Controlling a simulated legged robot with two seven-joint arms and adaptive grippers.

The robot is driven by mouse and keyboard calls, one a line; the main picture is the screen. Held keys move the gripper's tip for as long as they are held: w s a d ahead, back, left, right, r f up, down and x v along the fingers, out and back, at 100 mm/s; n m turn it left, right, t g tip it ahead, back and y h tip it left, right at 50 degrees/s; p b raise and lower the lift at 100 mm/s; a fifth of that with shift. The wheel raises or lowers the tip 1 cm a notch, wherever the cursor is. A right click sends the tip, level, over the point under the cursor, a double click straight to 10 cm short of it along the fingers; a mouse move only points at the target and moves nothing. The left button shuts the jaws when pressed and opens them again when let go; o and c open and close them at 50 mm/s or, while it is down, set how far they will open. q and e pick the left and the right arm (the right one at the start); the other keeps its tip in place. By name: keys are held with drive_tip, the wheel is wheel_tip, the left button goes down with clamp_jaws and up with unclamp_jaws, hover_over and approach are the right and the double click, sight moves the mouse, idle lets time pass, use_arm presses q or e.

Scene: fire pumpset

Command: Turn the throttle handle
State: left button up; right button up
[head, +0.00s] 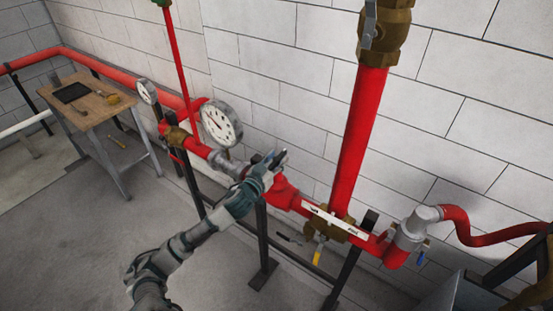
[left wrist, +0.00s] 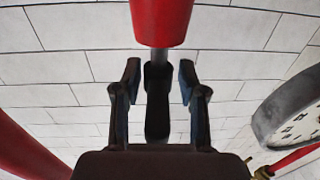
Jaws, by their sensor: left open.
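A dark handle (left wrist: 157,105) on a short grey stem shows in the left wrist view, below the end of a red pipe part (left wrist: 162,20). It looks like the throttle handle. My left gripper (left wrist: 160,72) is open, with one finger on each side of the handle and visible gaps between. In the head view my left gripper (head: 276,159) is at the red pipe line, right of the large gauge, and mostly hides the handle there. My right gripper is not in view.
A large round gauge (head: 221,123) stands close left of my gripper. A vertical red pipe (head: 359,140) rises to the right, with a brass valve (head: 385,35) on top. A yellow lever (head: 318,254) hangs below the line. A wooden table (head: 88,98) stands far left.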

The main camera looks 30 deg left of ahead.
use_arm(q)
clamp_jaws()
drive_tip(key=shift+d+y, duration=0.1)
drive_tip(key=shift+y, duration=0.2)
drive_tip(key=shift+n+y, duration=0.8)
drive_tip(key=shift+y, duration=0.2)
unclamp_jaws()
drive_tip(key=s+d, duration=0.1)
drive_tip(key=s, duration=1.1)
drive_tip(key=shift+d, duration=0.2)
drive_tip(key=shift+w+f, duration=0.1)
drive_tip(key=shift+f, duration=0.05)
